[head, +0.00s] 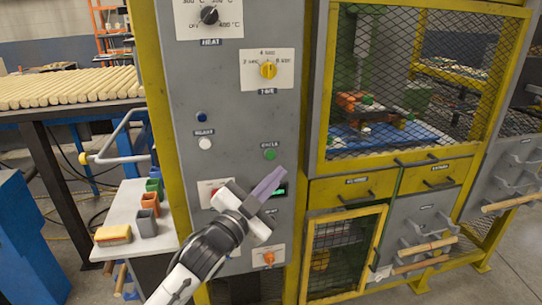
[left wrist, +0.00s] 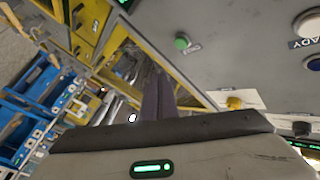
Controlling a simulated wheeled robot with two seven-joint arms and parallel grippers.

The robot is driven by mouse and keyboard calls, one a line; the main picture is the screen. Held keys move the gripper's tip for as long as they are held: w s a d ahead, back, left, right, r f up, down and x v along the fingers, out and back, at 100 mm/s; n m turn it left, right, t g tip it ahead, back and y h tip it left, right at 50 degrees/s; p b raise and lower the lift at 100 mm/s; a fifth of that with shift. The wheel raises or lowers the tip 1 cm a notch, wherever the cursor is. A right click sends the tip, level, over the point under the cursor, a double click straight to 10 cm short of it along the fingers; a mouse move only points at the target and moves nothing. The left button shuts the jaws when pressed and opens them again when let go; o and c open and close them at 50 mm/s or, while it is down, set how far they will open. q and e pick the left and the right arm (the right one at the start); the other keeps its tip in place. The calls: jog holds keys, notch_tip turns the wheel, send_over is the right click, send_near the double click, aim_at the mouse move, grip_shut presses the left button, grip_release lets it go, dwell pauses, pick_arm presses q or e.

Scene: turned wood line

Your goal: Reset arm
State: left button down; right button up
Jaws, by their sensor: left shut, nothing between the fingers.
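My left gripper (head: 277,174) is in front of the grey control panel (head: 225,100), its purple-grey fingers together and empty. The fingers point up and right, just below the green button (head: 270,154) and over part of a small green-lit display (head: 281,192). I cannot tell whether they touch the panel. In the left wrist view the closed fingers (left wrist: 158,98) show at centre, with the green button (left wrist: 182,43) above them. My right gripper is in neither view.
The panel carries a black heat knob (head: 209,15), a yellow time knob (head: 268,70), a white button (head: 205,143) and an orange knob (head: 269,258). A yellow-framed mesh cabinet (head: 425,80) stands right. A side shelf (head: 125,205) with small bins and a rack of dowels (head: 70,88) are left.

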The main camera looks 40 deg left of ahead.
pick_arm(q)
jog(key=shift+f, duration=0.1)
dwell(0.5)
jog(key=s+d+f+n+g+h, duration=0.1)
jog(key=s+d+f+g, duration=0.3)
jog(key=f, duration=0.6)
jog(key=s+d+f+n+g+h, duration=0.1)
jog(key=s+d+f, duration=0.4)
jog(key=f, duration=0.5)
jog(key=s+d+f+n+g+h, duration=0.1)
jog(key=s+d+f+g, duration=0.3)
jog(key=f, duration=0.6)
jog(key=s+d+f+g, duration=0.1)
jog(key=s+d+f, duration=0.1)
jog(key=s+f, duration=0.2)
jog(key=s+d+f+n+g, duration=0.1)
jog(key=s+d+f, duration=0.2)
jog(key=s, duration=0.6)
jog(key=shift+f+n+h, duration=0.3)
jog(key=shift+f+h, duration=0.1)
jog(key=shift+f, duration=0.3)
jog(key=shift+a, duration=0.1)
